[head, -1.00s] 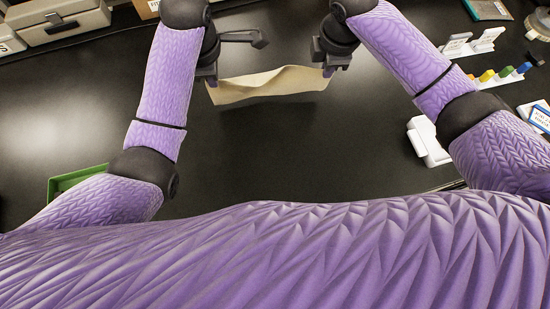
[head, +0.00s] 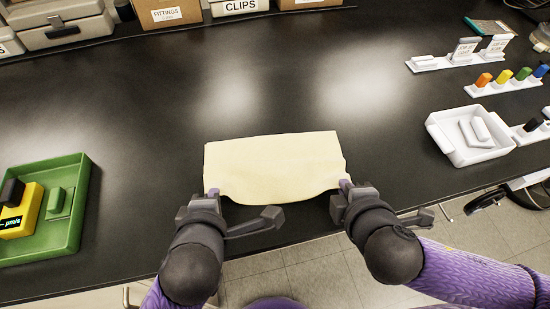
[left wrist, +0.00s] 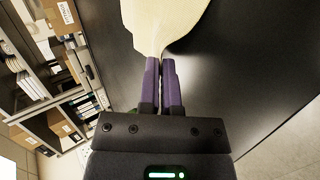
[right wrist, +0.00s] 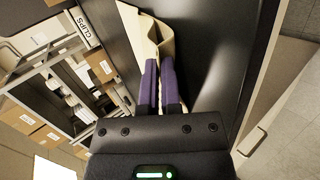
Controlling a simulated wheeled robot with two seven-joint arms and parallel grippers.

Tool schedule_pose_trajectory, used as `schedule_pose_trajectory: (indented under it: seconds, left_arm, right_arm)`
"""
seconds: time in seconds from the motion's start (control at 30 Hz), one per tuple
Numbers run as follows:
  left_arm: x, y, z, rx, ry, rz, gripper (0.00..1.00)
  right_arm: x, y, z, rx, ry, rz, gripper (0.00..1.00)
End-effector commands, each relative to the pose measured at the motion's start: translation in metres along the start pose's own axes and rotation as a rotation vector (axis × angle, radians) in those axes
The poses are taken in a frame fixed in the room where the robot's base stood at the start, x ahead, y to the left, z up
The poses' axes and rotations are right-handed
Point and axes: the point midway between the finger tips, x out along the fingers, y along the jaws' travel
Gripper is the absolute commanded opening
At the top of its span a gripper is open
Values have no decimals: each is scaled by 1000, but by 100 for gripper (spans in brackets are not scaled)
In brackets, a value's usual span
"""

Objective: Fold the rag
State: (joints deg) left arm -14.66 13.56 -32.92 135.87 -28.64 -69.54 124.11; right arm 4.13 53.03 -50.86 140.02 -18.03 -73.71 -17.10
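The cream rag (head: 272,165) is spread across the dark bench near its front edge. Its far edge is nearly straight and its near edge sags between my grippers. My left gripper (head: 211,192) is shut on the rag's near left corner; the rag also shows at the fingertips in the left wrist view (left wrist: 163,25). My right gripper (head: 345,185) is shut on the near right corner. In the right wrist view the rag (right wrist: 150,40) runs from the fingertips with a fold in it. How many layers lie under the top one cannot be seen.
A green tray (head: 80,210) with a yellow device (head: 20,213) stands at left. A white tray (head: 450,150) and racks of coloured pieces (head: 502,83) stand at right. Boxes (head: 168,12) line the back. The bench beyond the rag is clear.

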Motion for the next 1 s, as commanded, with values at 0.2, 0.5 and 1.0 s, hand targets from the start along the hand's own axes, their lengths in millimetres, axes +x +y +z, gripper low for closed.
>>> schedule_pose_trajectory:
  seconds: [0.2,0.5,1.0]
  left_arm:
    - [0,-2,0,2,-1,22,0]
    - [0,-2,0,2,-1,20,46]
    - [0,-2,0,2,-1,19,65]
  right_arm:
    - [0,-2,0,-1,2,23,0]
    - [0,-2,0,-2,0,22,46]
    - [0,-2,0,-2,0,22,65]
